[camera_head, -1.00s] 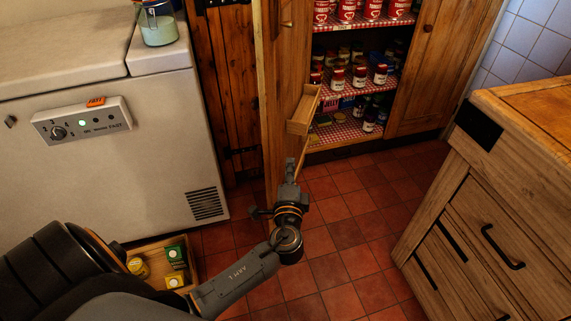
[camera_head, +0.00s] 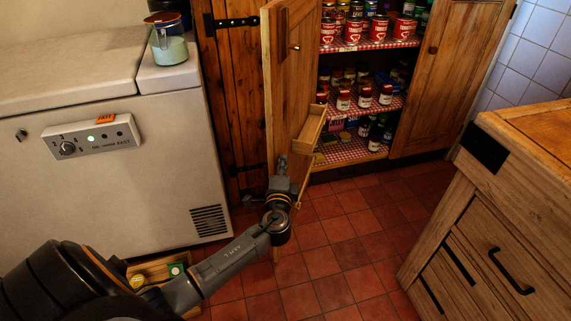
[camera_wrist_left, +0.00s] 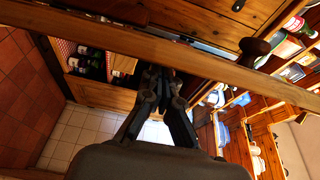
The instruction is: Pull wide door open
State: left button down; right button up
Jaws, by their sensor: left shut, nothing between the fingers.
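The cupboard's left door (camera_head: 285,60) stands swung out from the cupboard, with a small wooden rack (camera_head: 310,130) on its inner face. The right door (camera_head: 440,75) is also open, at the other side of the shelves. My left gripper (camera_head: 281,165) is shut and empty, in front of the left door's lower part. In the left wrist view the shut fingers (camera_wrist_left: 162,78) lie just below a long wooden edge (camera_wrist_left: 150,45) that crosses the picture. I cannot tell whether they touch it. My right gripper is not in view.
Cans and jars fill the checked shelves (camera_head: 360,100). A white chest freezer (camera_head: 110,180) stands at left with a glass jar (camera_head: 168,45) on it. A wooden drawer unit (camera_head: 500,220) stands at right. The tiled floor (camera_head: 340,240) between is clear.

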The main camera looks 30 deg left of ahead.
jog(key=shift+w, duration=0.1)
pick_arm(q)
jog(key=shift+m+t+h, duration=0.4)
jog(key=shift+m+h, duration=0.2)
jog(key=shift+h, duration=0.1)
jog(key=a, duration=0.2)
jog(key=s+a+b, duration=0.1)
jog(key=a, duration=0.3)
jog(key=shift+s+f, duration=0.25)
jog(key=shift+s, duration=0.15)
jog(key=s+a+b, duration=0.1)
jog(key=a+b, duration=0.1)
jog(key=a, duration=0.5)
jog(key=shift+s+a+r+h, duration=0.25)
jog(key=shift+h, duration=0.05)
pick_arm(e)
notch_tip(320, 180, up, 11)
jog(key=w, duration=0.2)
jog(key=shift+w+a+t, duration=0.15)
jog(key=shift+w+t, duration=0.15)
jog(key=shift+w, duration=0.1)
pick_arm(q)
jog(key=shift+d, duration=0.1)
